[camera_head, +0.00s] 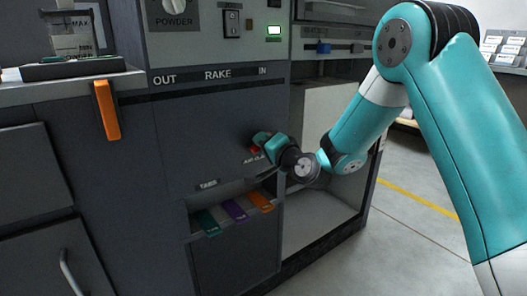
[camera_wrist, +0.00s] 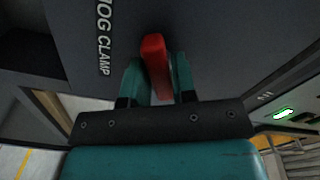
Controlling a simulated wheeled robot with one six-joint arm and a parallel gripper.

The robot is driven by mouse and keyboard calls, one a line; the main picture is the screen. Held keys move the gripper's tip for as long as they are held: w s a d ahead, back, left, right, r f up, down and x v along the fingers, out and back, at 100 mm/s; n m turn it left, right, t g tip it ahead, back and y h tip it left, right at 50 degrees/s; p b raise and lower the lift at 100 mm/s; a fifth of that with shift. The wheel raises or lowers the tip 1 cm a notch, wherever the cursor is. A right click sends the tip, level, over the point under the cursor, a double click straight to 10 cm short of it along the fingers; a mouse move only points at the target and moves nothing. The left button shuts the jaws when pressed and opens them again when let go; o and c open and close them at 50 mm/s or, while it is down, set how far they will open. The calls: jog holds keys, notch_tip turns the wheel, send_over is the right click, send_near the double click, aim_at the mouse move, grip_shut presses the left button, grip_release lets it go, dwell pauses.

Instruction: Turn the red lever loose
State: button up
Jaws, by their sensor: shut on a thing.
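The red lever (camera_wrist: 155,55) shows in the wrist view between the two teal fingers of my gripper (camera_wrist: 158,80), its upper end standing out past the fingertips. Lettering ending in "OG CLAMP" is on the dark panel to its left. In the head view my gripper (camera_head: 262,143) is at the front of the dark cabinet, and only a small bit of the red lever (camera_head: 255,149) shows beside the fingers. My gripper is shut on the lever. The lever's lower part is hidden by the gripper.
Below the gripper is an open slot marked "TABS" with green (camera_head: 207,222), purple (camera_head: 235,210) and orange (camera_head: 261,201) tabs. An orange handle (camera_head: 107,110) hangs at the left. An open bay (camera_head: 320,215) lies right of the slot. The floor at right is clear.

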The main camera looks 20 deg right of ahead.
jog(key=n+b, duration=0.1)
jog(key=n, duration=0.1)
jog(key=n+b, duration=0.4)
jog(key=shift+f, duration=0.3)
jog(key=n+b, duration=0.4)
jog(key=n, duration=0.1)
jog(key=shift+r+n+b, duration=0.15)
jog(key=shift+n+b, duration=0.35)
jog(key=shift+b, duration=0.05)
jog(key=o, duration=0.8)
jog(key=shift+r, duration=0.1)
jog(key=shift+s, duration=0.15)
jog(key=b+v, duration=0.2)
jog(key=v, duration=1.5)
jog(key=shift+b, duration=0.3)
